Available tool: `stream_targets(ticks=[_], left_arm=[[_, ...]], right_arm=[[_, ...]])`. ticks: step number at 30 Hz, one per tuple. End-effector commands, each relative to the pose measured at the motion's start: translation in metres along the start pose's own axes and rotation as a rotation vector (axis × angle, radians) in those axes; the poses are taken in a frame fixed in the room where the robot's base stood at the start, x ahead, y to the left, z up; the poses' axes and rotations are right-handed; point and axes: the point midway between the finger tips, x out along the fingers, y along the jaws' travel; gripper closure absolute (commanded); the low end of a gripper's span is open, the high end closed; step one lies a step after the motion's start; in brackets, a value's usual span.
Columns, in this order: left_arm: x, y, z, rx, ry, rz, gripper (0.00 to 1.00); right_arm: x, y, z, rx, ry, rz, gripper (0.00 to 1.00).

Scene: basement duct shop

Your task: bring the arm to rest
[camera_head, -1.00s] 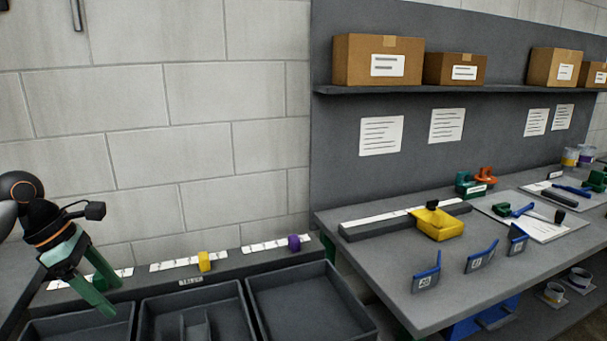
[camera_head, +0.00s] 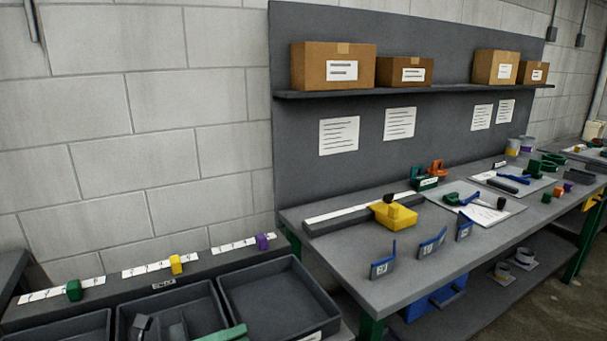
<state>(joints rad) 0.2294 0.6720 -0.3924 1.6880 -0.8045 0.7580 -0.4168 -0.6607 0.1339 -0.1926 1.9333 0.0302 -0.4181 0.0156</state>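My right gripper is not in view.
Dark trays (camera_head: 233,288) stand at the lower left. Behind them, a ledge carries a green block (camera_head: 73,290), a yellow block (camera_head: 176,265) and a purple block (camera_head: 262,242). The workbench (camera_head: 345,275) at right holds a yellow tool (camera_head: 393,214) and blue brackets (camera_head: 432,243).

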Motion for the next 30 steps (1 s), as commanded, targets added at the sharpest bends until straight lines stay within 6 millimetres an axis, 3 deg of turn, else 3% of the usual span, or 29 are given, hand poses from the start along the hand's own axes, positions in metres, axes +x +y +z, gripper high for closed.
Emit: stream_targets(ticks=[4, 8, 11, 15, 18, 21, 24, 30], left_arm=[[-0.006, 0.023, -0.011, -0.488, -0.338, -0.051, 0.2], [-0.034, 0.066, -0.034, -0.927, -0.637, -0.041, 0.2], [-0.065, 0.104, -0.074, -1.269, -0.871, -0.004, 0.2], [-0.106, 0.143, -0.15, -1.684, -1.161, 0.07, 0.2], [-0.125, 0.154, -0.196, -1.881, -1.302, 0.116, 0.2], [-0.136, 0.158, -0.226, -2.001, -1.391, 0.149, 0.2], [-0.141, 0.159, -0.241, -2.057, -1.431, 0.165, 0.2], [-0.142, 0.159, -0.244, -2.066, -1.438, 0.17, 0.2]], right_arm=[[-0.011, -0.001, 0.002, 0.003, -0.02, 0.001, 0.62], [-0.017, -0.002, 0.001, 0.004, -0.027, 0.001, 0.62], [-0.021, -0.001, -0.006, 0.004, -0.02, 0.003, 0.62], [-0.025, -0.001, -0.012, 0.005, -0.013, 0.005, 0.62], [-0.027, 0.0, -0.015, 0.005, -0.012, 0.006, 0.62], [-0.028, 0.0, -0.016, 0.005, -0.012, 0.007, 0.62], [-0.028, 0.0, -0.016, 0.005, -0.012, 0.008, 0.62], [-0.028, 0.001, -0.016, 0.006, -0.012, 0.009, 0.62]])
